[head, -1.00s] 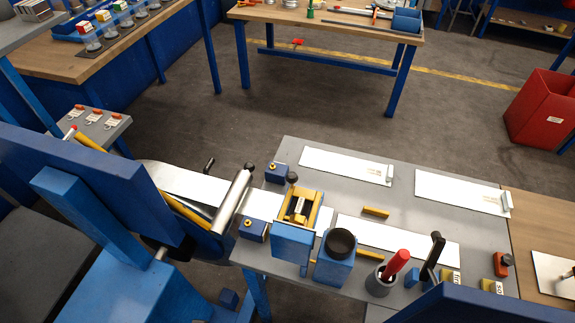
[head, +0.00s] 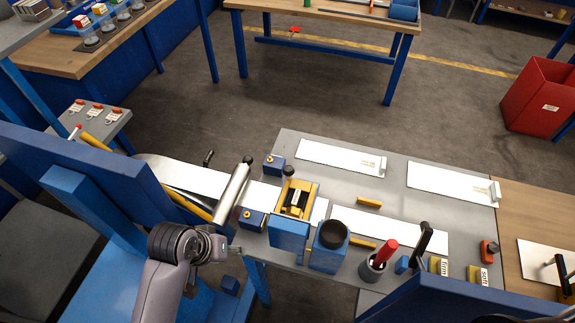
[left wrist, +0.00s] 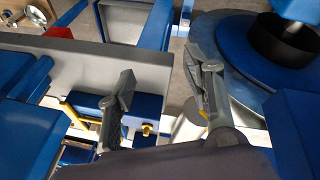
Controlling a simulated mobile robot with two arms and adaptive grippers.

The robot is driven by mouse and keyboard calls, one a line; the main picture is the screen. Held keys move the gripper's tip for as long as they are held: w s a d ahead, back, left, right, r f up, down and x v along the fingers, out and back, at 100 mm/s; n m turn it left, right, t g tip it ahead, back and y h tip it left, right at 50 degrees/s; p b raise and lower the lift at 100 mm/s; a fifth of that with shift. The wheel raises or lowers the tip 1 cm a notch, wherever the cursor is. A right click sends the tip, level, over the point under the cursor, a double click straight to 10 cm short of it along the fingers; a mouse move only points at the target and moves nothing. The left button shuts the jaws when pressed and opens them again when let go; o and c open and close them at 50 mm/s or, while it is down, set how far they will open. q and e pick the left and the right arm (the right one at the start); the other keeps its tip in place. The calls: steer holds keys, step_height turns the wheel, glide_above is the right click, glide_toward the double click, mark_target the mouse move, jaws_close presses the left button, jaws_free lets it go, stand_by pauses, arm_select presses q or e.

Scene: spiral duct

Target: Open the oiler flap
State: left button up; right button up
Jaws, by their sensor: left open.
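On the grey bench stands a yellow-framed blue unit (head: 298,197) with a dark roller inside; a plain blue panel (head: 288,236) is at its near side. Beside it is a blue box with a round black top (head: 332,235). I cannot tell for sure which of these parts is the oiler flap. My left gripper (head: 222,246) is left of the panel, apart from it, near the bench's left edge. In the left wrist view its two fingers (left wrist: 160,95) are spread with nothing held. A blue block with a yellow knob (left wrist: 146,130) shows beyond them. My right gripper is not visible.
A grey cup with a red-handled tool (head: 374,267) is right of the black-topped box. White sheets (head: 340,157) lie on the bench behind.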

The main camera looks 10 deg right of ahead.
arm_select(q)
steer(key=w+d+r+g+h, duration=0.1)
steer(key=w+d+r+g, duration=0.1)
steer(key=w+d+r, duration=0.95)
steer(key=n+y, duration=0.2)
steer(key=n, duration=0.1)
glide_toward(287, 168)
steer(key=shift+g, duration=0.3)
steer(key=f+p, duration=0.1)
steer(key=f, duration=0.2)
steer(key=d+f+p, duration=0.1)
steer(key=f, duration=0.2)
steer(key=w+f+p, duration=0.1)
steer(key=f, duration=0.2)
steer(key=shift+d+f+p, duration=0.35)
steer(key=shift+f+p, duration=0.05)
steer(key=shift+c, duration=0.4)
jaws_close()
